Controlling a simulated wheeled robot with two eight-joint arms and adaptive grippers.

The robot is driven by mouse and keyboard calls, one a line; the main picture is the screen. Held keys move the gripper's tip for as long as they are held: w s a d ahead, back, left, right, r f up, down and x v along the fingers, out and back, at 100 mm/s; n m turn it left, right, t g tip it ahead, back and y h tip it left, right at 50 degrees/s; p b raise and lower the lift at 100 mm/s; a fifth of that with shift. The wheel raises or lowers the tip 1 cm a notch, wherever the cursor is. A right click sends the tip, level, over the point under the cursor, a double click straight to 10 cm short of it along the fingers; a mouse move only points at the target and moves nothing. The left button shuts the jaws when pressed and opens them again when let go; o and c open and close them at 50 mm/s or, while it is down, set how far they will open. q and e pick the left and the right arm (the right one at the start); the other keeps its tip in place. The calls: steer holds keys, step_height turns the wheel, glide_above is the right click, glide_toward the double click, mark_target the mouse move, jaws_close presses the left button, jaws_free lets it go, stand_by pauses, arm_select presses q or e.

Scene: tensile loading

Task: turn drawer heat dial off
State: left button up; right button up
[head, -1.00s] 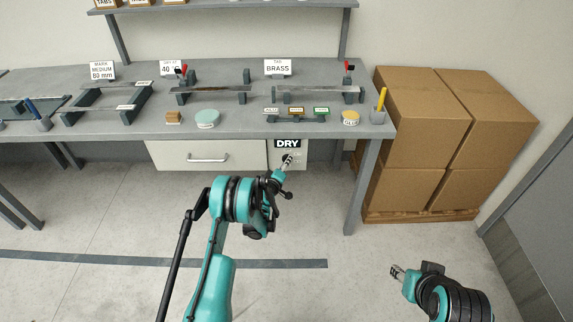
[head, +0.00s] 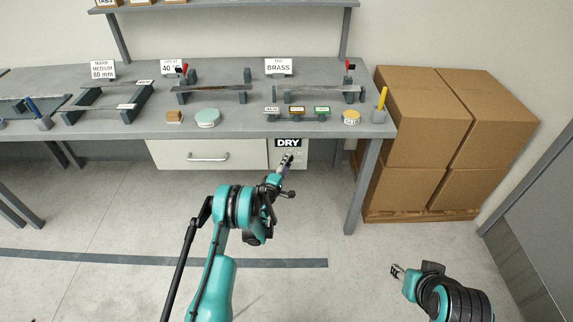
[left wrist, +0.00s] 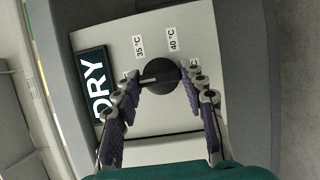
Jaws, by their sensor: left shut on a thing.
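The drawer heat dial (left wrist: 158,77) is a round black knob with a light pointer line, on a pale panel in the left wrist view. The pointer line lies toward the DRY sign side. Temperature labels sit around the dial; a 35 °C label (left wrist: 139,46) and a 40 °C label (left wrist: 173,40) are readable, others are partly hidden by the fingers. My left gripper (left wrist: 166,80) has a finger on each side of the dial and is shut on it. In the head view my left gripper (head: 287,161) covers most of the dial. My right gripper (head: 397,272) is low, away from the bench.
The DRY sign (head: 288,143) is above the dial. A drawer (head: 207,154) with a bar handle is to the left, under the bench (head: 235,127). A bench leg (head: 357,190) and stacked cartons (head: 425,115) stand to the right. The floor in front is clear.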

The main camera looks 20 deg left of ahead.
arm_select(q)
steer(key=o, duration=1.2)
steer(key=shift+c, duration=0.2)
